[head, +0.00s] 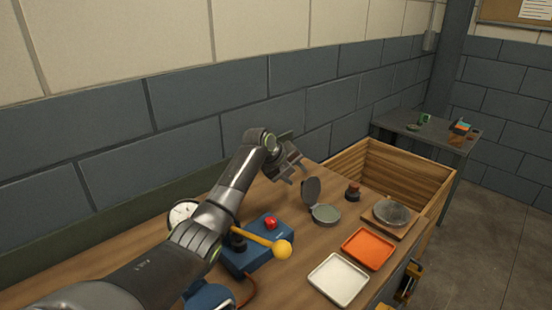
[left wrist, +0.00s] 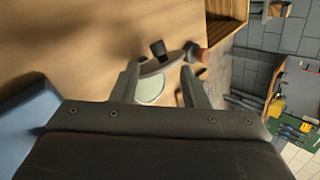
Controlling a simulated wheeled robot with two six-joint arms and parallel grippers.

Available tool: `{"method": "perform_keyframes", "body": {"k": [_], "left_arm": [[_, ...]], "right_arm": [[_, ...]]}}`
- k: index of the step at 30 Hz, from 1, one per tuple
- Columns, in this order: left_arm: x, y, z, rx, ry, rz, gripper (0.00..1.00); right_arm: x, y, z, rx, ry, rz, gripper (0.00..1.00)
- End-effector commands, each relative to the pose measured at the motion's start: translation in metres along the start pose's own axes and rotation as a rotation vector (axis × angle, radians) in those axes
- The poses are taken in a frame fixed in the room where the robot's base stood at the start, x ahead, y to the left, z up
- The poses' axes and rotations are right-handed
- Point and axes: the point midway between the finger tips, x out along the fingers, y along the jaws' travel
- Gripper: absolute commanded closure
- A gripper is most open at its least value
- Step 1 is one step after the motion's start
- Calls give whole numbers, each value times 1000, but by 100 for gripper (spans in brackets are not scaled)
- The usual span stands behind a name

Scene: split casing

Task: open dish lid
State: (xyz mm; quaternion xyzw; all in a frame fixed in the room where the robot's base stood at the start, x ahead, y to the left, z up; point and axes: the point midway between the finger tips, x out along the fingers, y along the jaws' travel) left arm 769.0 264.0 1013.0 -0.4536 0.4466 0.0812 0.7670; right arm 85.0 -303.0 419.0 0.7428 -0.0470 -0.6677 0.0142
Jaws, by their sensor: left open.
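The round dish (head: 325,213) is grey-green and sits on the wooden bench. Its dark lid (head: 311,190) stands up steeply on the dish's left side, so the dish is uncovered. My left gripper (head: 289,172) is open and empty, above the bench to the left of the lid and apart from it in the head view. In the left wrist view, the pale dish (left wrist: 150,92) and the thin edge of the lid (left wrist: 156,68) show between my fingers; a dark knob-like piece (left wrist: 158,48) shows by the lid. My right gripper is not in view.
A dark-topped brown stopper (head: 353,192), a glass dish on a wooden board (head: 392,213), an orange tray (head: 368,248) and a white tray (head: 338,279) lie right of or in front of the dish. A blue box with a yellow-knobbed lever (head: 283,249) stands left. A wooden bin (head: 400,165) is behind.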

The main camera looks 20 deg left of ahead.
Motion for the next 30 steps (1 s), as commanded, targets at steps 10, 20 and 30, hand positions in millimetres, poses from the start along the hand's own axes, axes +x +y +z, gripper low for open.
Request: {"method": "perform_keyframes", "body": {"k": [10,20,30], "left_arm": [[-60,2,1,3,-6,0,59],[-104,2,0,1,-2,3,59],[-108,1,0,0,-1,4,59]], "right_arm": [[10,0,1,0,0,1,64],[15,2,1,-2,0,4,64],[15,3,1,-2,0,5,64]]}}
